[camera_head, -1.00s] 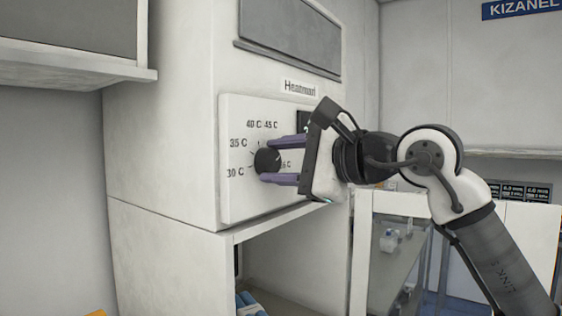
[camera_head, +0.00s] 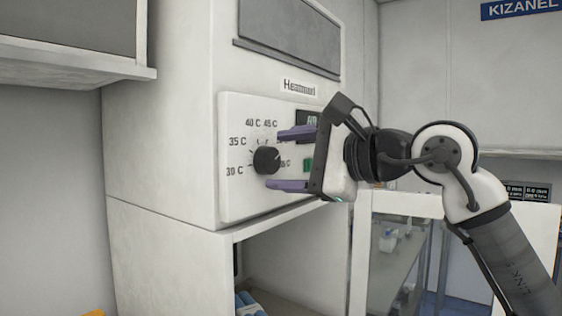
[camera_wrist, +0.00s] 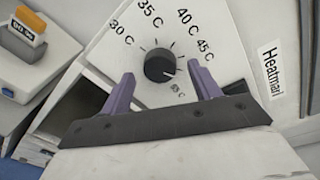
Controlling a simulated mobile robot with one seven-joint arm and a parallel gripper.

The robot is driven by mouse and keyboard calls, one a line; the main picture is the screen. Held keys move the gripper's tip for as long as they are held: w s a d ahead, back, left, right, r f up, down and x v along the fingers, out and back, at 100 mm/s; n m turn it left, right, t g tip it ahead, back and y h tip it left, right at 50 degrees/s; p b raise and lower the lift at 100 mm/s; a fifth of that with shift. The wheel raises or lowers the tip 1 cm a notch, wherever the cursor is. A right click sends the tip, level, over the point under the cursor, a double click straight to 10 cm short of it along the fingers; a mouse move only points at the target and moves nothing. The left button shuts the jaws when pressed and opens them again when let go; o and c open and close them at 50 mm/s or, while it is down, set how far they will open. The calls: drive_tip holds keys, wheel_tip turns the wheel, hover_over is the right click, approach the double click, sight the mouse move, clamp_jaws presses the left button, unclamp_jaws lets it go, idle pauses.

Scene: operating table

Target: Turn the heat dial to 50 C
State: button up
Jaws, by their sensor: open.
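The heat dial (camera_head: 266,160) is a round black knob on a white panel of the Heatmart cabinet. Printed marks of 30 C, 35 C, 40 C and 45 C run around it; a further label beside it is partly hidden and hard to read. In the wrist view the dial (camera_wrist: 160,65) shows a pale pointer line towards the lower right, past the 45 C mark. My gripper (camera_head: 274,159) is open and empty, its purple fingers above and below the dial, with gaps to it. In the wrist view the gripper (camera_wrist: 160,72) has one finger on each side of the dial.
A small dark display (camera_head: 308,121) and a green button (camera_head: 308,165) sit on the panel behind my fingers. An open compartment with blue items (camera_head: 248,303) lies below. A glass-sided cabinet (camera_head: 400,245) stands at right. A shelf unit (camera_head: 80,70) juts out at upper left.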

drive_tip(key=b+v, duration=0.1)
drive_tip(key=v, duration=1.1)
drive_tip(key=shift+b, duration=0.4)
drive_tip(key=shift+s+d, duration=0.1)
